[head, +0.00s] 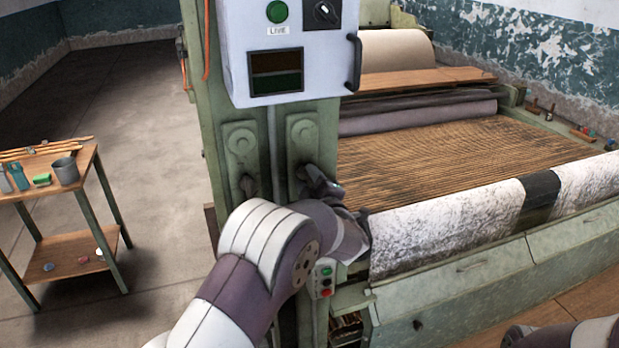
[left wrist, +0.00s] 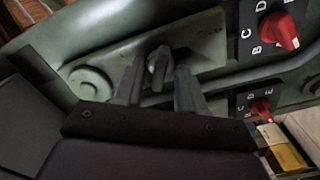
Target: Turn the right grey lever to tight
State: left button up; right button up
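Two grey levers sit on green plates on the front of the machine's post. The left lever (head: 248,186) hangs from its plate. The right plate (head: 303,136) carries the right grey lever, largely hidden in the head view by my left gripper (head: 318,182). In the left wrist view the lever (left wrist: 158,63) shows between the two fingertips of my left gripper (left wrist: 158,88). The fingers are apart, one on each side of it, with gaps visible. A round boss (left wrist: 90,83) is at the plate's other end. My right gripper is out of view.
A white control box (head: 288,50) hangs above the levers. A button box (head: 325,278) is below my left wrist. Red knobs (left wrist: 280,30) on lettered panels are near the fingers in the wrist view. A side table (head: 60,170) stands left; the floor between is clear.

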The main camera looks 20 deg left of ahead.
pick_arm(q)
grip_shut()
jog(key=shift+m, duration=1.3)
jog(key=m, duration=0.2)
jog(key=shift+m+p, duration=0.35)
jog(key=shift+m, duration=0.05)
jog(key=m+p, duration=0.1)
jog(key=m, duration=0.2)
jog(key=shift+r, duration=0.1)
jog(key=shift+m+p, duration=0.6)
jog(key=shift+m, duration=1.1)
